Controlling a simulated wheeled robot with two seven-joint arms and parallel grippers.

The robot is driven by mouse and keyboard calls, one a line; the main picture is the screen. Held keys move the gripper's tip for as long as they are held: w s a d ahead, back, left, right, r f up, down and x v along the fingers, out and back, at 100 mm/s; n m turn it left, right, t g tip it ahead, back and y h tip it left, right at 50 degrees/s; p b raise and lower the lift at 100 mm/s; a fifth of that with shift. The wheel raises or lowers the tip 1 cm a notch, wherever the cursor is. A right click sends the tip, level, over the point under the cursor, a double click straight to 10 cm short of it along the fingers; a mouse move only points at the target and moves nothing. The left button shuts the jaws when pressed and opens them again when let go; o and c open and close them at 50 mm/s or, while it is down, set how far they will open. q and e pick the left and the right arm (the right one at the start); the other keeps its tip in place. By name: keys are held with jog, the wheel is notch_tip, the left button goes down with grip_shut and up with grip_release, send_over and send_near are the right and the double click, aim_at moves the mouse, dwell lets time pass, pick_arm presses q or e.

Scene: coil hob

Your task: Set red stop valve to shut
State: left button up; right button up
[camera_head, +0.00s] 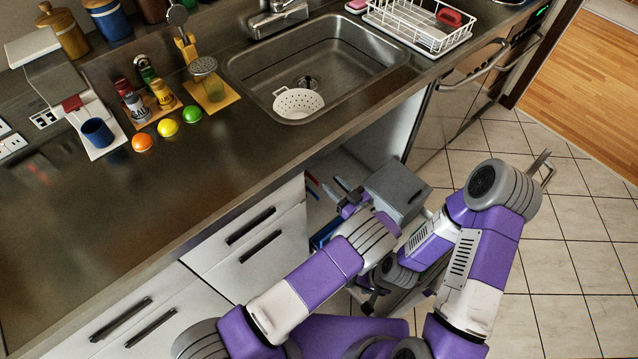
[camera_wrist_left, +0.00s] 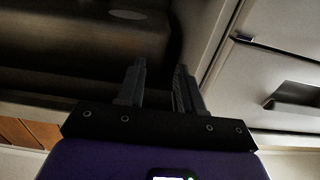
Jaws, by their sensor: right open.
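A small thin red piece (camera_head: 312,181) shows inside the open cabinet under the sink in the head view. It may be the red stop valve's handle, but it is too small for me to tell its setting. My left gripper (camera_head: 346,188) is at the cabinet opening, just right of the red piece and apart from it. In the left wrist view my left gripper (camera_wrist_left: 158,70) is open, with nothing between its fingers. No red valve shows in that view. My right gripper (camera_head: 375,289) is low in the head view, open, and partly hidden by my arms.
Blue pieces (camera_head: 322,238) lie or stand in the cabinet below the red piece. The counter above holds the sink (camera_head: 250,70) and a white dish rack (camera_head: 405,27). Closed drawers (camera_head: 250,240) are left of the opening. Tiled floor (camera_head: 560,250) is clear at the right.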

pick_arm(q)
jog(key=b, duration=0.7)
send_near(319, 183)
jog(key=x, duration=0.2)
jog(key=b+x, duration=0.1)
jog(key=x, duration=0.7)
jog(key=shift+b, duration=0.4)
jog(key=shift+s, duration=0.1)
grip_shut()
